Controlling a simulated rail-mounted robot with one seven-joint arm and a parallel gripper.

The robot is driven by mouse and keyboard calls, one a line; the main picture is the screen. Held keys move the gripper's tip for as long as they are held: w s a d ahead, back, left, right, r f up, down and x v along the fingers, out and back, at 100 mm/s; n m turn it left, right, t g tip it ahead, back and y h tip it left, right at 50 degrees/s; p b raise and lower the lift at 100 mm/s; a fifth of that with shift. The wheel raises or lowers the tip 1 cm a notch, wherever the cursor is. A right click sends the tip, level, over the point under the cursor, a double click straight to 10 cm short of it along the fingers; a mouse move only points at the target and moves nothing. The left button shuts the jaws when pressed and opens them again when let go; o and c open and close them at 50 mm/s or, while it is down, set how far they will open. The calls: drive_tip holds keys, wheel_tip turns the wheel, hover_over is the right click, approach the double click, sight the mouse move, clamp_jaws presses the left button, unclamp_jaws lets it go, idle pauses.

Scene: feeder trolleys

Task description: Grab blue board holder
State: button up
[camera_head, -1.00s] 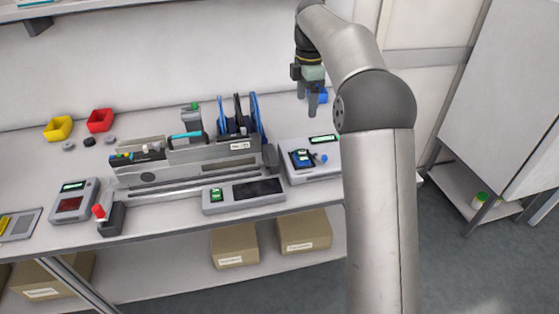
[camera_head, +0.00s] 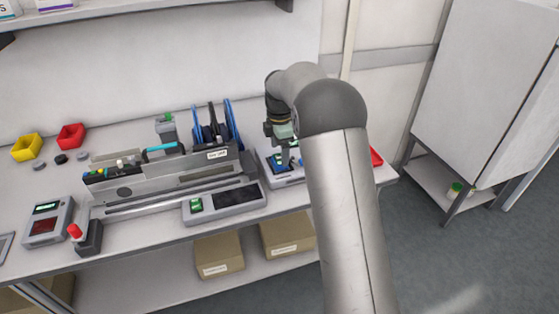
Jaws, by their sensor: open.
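The blue board holder (camera_head: 274,161) sits on a light grey device (camera_head: 268,176) at the right part of the bench. It is small and partly hidden behind my gripper (camera_head: 284,160). My gripper is open and points down, with its fingers over or right beside the holder. Whether the fingers touch it I cannot tell. My arm hides the right part of the device.
A feeder rack with blue reels (camera_head: 212,130) stands left of the device. A grey unit with a dark screen (camera_head: 225,203) lies in front. Yellow (camera_head: 27,147) and red (camera_head: 71,136) bins stand far left. A red tray (camera_head: 376,156) shows right of my arm.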

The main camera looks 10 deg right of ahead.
drive_tip(key=shift+f, duration=0.9)
drive_tip(key=c, duration=1.1)
drive_tip(key=shift+r, duration=0.15)
